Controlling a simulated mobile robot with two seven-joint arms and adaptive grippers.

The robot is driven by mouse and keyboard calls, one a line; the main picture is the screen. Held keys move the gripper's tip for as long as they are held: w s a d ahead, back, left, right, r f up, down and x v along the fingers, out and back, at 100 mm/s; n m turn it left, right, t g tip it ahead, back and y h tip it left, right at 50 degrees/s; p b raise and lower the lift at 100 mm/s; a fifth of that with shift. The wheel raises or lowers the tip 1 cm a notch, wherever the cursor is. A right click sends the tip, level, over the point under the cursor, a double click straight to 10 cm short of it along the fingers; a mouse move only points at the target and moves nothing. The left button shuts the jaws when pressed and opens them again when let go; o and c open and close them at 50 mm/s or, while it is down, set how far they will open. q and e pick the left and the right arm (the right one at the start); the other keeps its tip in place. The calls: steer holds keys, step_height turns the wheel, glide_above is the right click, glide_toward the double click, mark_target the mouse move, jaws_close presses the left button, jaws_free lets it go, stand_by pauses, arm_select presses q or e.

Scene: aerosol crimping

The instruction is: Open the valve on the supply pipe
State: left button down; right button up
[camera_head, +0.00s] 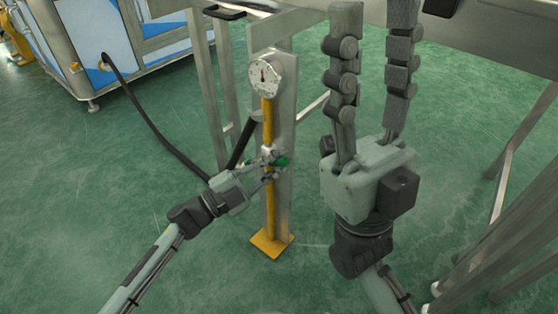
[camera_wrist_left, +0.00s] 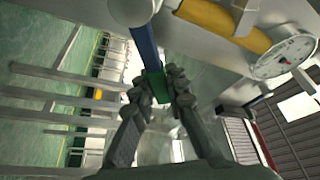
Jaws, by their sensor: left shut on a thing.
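The yellow supply pipe (camera_head: 267,116) stands upright against a grey post in the head view, with a round gauge (camera_head: 265,76) on top. The valve handle (camera_head: 282,161) shows as a green bit at my left gripper (camera_head: 270,164). In the left wrist view, the handle (camera_wrist_left: 146,48) is a blue bar with a green part between my left fingertips (camera_wrist_left: 158,86), which are shut on it. The fingers hide part of the valve body. My right gripper (camera_head: 373,15) is open and empty, right of the post, its fingers spread apart.
A grey table frame (camera_head: 472,42) stands behind and right, with legs near my right arm. A black hose (camera_head: 150,120) runs from a blue and white machine (camera_head: 95,32) toward the pipe. The pipe has a yellow foot plate (camera_head: 268,246). Green floor is clear at the left.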

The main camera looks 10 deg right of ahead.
arm_select(q)
steer(key=c, duration=1.5)
jaws_free()
steer(key=v, duration=1.2)
